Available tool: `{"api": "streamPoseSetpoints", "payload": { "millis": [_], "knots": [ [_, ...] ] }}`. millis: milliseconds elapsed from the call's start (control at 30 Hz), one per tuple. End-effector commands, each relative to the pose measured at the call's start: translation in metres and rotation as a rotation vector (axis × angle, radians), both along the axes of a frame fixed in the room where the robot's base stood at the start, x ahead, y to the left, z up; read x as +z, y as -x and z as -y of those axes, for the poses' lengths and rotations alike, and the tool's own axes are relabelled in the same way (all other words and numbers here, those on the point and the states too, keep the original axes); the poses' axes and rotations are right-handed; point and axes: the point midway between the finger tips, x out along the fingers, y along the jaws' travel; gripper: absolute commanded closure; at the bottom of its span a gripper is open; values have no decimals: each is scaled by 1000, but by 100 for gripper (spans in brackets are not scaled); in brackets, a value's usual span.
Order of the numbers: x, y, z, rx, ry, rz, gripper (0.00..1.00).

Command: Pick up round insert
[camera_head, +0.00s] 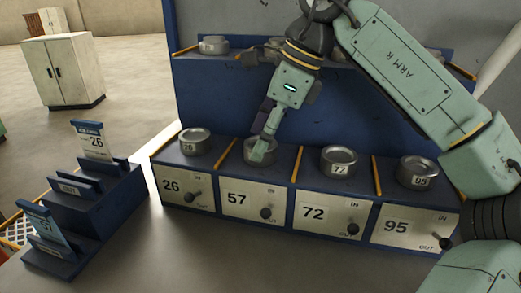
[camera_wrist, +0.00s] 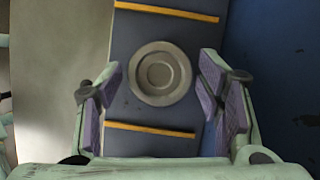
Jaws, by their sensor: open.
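Several round grey metal inserts sit in a row on the blue rack, one above each number plate. The round insert above plate 57 (camera_head: 272,154) is partly hidden behind my gripper's finger. My gripper (camera_head: 263,143) points down over it. In the wrist view my gripper (camera_wrist: 162,98) is open, with purple pads spread wide. The round insert (camera_wrist: 158,74) shows between the pads, towards their far ends, with space on both sides. Neither pad appears to touch it. The inserts above 26 (camera_head: 196,142), 72 (camera_head: 338,160) and 95 (camera_head: 417,172) stand clear.
Orange dividers (camera_head: 297,165) separate the rack's bays; one (camera_wrist: 150,130) also shows in the wrist view. The blue back panel (camera_head: 225,105) rises behind, with an upper shelf holding another insert (camera_head: 213,45). A blue card stand (camera_head: 95,212) is at left. Small levers (camera_head: 266,213) project from the front.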

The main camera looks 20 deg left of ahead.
Motion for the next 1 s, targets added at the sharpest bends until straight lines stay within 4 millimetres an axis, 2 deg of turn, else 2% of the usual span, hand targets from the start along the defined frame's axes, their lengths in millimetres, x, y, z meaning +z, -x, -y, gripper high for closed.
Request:
{"api": "streamPoseSetpoints", "payload": {
  "millis": [300, 1000],
  "knots": [
    [-6, 1, -2, 0, 0, 0, 40],
    [-5, 1, -2, 0, 1, 0, 87]
  ]
}}
